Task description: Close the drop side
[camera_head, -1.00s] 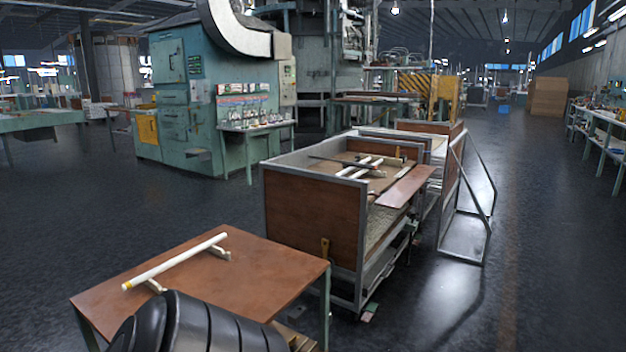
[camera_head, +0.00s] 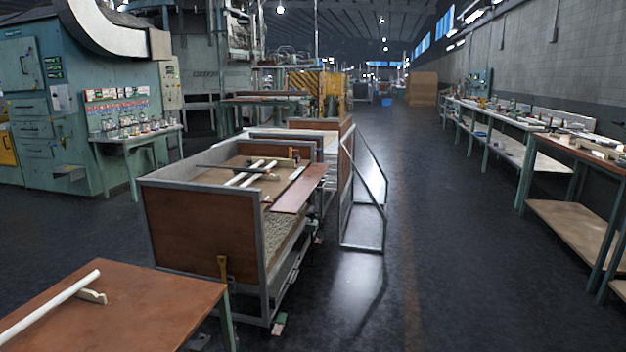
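A wheeled cart (camera_head: 195,226) with brown panels and a grey metal frame stands left of centre. Its near end panel is upright, with a brass-coloured latch (camera_head: 223,268) low on its right part. Its right-hand side is open below the top, showing a mesh-like inside. A brown board (camera_head: 299,191) sticks out over that side; I cannot tell whether it is the drop side. An open grey metal frame (camera_head: 363,246) stands out to the right of the carts behind. White tubes (camera_head: 250,174) lie on top of the near cart. Neither gripper is in view.
A brown table (camera_head: 140,305) with a white tube (camera_head: 50,305) on a small rest is at the lower left. Long workbenches (camera_head: 575,155) line the right wall. The aisle floor (camera_head: 440,260) between carts and benches is clear.

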